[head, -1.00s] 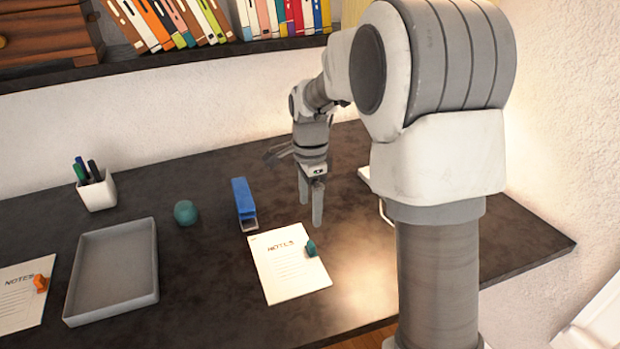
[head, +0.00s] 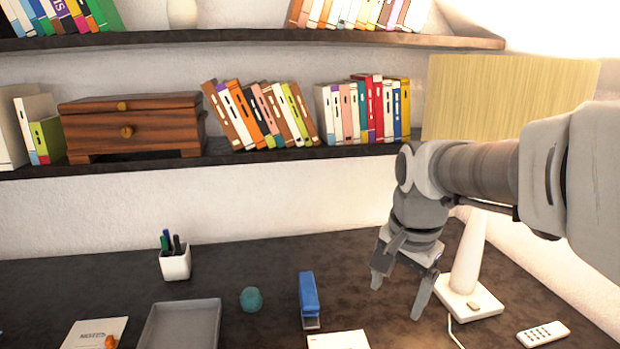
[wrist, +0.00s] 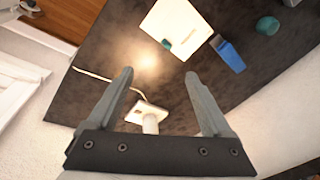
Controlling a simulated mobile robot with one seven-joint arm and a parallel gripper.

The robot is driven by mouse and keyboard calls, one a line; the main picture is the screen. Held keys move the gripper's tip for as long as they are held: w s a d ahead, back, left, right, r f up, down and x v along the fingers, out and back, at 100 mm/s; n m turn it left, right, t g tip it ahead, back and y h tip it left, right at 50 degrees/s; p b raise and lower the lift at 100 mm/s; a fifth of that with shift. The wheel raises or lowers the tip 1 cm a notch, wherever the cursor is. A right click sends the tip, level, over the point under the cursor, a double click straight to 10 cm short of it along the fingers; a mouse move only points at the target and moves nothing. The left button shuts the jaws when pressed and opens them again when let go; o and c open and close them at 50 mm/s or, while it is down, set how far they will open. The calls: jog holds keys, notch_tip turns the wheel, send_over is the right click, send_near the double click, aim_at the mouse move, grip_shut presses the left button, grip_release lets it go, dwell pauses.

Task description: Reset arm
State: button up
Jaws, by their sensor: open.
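My gripper (head: 400,292) is open and empty above the right part of the dark desk (head: 270,270), left of the lamp (head: 468,255). In the wrist view my gripper (wrist: 160,88) shows two spread fingers with nothing between them but desk and the lamp's base farther off. My arm reaches in from the right edge of the head view.
A remote (head: 543,334) lies right of the lamp. A bookshelf (head: 320,153) runs along the wall above.

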jog(key=s+r+n+t+p, duration=0.3)
jog(key=s+n, duration=0.6)
jog(key=s, duration=0.5)
jog(key=shift+s+r+n+p, duration=0.15)
jog(key=shift+r+n+p, duration=0.15)
jog(key=shift+r+p, duration=0.4)
